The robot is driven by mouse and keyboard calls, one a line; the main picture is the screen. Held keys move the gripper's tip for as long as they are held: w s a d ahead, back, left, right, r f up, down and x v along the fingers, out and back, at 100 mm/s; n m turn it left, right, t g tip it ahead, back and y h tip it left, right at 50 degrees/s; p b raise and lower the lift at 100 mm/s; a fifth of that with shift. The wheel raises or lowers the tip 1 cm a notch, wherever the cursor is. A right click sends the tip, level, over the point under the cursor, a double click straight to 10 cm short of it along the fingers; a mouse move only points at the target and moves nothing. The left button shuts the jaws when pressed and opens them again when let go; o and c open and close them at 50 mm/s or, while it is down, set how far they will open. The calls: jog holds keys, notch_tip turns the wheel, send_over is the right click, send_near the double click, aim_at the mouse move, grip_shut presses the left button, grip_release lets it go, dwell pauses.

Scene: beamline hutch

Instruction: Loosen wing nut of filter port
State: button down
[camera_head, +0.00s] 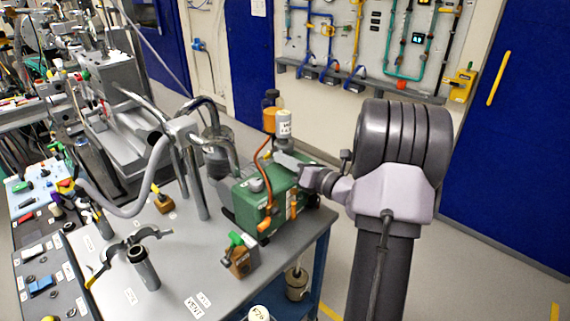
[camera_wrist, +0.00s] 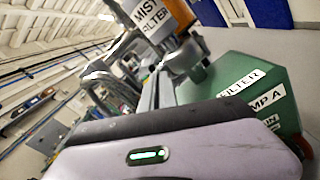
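The green pump (camera_head: 268,200) stands on the grey bench. It also fills the right of the wrist view (camera_wrist: 235,80), with "FILTER" and "PUMP A" labels. The mist filter (camera_head: 284,122), a white-labelled cylinder, rises from the pump's top; its label reads "MIST FILTER" in the wrist view (camera_wrist: 152,20). A grey metal fitting (camera_wrist: 186,56) sits at the filter's base, at the port. I cannot make out the wing nut. My gripper (camera_head: 284,160) reaches in from the right, its fingers at the filter's base. The fingers (camera_wrist: 158,88) look close together; whether they grip anything is unclear.
A clamp ring (camera_head: 125,245) and a dark metal tube (camera_head: 146,268) are at the bench's left. Metal pipework (camera_head: 190,160) rises behind the pump. Floor right of the bench is clear.

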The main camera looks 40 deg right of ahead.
jog(key=shift+n+b, duration=1.3)
jog(key=shift+n, duration=0.9)
jog(key=shift+r, duration=0.15)
jog(key=c, duration=2.1)
grip_release()
jog(key=o, duration=0.5)
jog(key=shift+c, duration=0.2)
